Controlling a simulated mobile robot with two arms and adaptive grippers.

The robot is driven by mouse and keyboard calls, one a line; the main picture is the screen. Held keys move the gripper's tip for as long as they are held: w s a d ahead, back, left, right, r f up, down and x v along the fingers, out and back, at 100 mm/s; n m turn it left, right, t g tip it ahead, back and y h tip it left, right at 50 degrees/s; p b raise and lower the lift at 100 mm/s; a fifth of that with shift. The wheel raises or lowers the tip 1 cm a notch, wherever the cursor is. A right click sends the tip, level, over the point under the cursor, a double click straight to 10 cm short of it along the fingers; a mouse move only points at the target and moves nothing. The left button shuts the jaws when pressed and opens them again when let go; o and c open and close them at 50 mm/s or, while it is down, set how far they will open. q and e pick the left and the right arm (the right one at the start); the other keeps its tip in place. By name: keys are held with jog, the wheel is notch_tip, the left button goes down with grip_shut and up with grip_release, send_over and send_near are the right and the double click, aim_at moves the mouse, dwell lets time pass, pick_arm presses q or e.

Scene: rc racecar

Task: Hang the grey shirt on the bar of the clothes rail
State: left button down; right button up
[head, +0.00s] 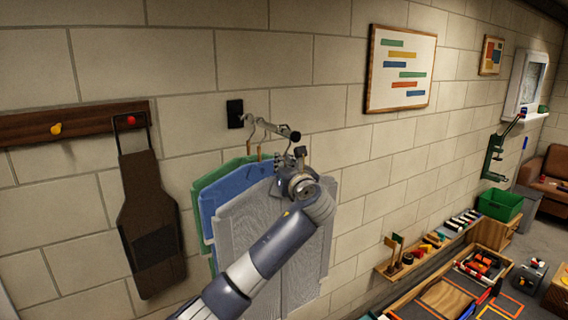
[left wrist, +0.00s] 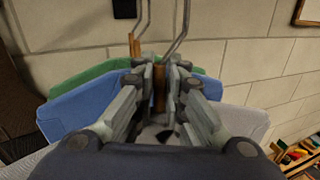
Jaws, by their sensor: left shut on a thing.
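The grey shirt (head: 265,230) hangs in front of the blue and green shirts in the head view; a part of it also shows in the left wrist view (left wrist: 242,120). My left gripper (head: 287,165) is shut on the wooden neck of a hanger (left wrist: 159,95), just above the grey shirt. The metal hook (left wrist: 182,35) of this hanger rises out of the wrist picture. The rail's bar (head: 272,127) sticks out from the wall, its dark end close above my gripper. I cannot tell whether the grey shirt's hook touches the bar. My right gripper is not in view.
A blue shirt (head: 225,190) and a green shirt (head: 204,185) hang from the bar behind the grey one. A brown apron (head: 150,215) hangs from a wooden peg board (head: 80,122) at left. A framed picture (head: 402,68) is at right. A low workbench with a green bin (head: 500,204) stands lower right.

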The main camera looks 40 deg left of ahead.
pick_arm(q)
jog(key=shift+r, duration=0.1)
jog(key=c, duration=1.6)
grip_release()
jog(key=shift+o, duration=0.2)
jog(key=shift+s, duration=0.1)
jog(key=shift+d, duration=0.1)
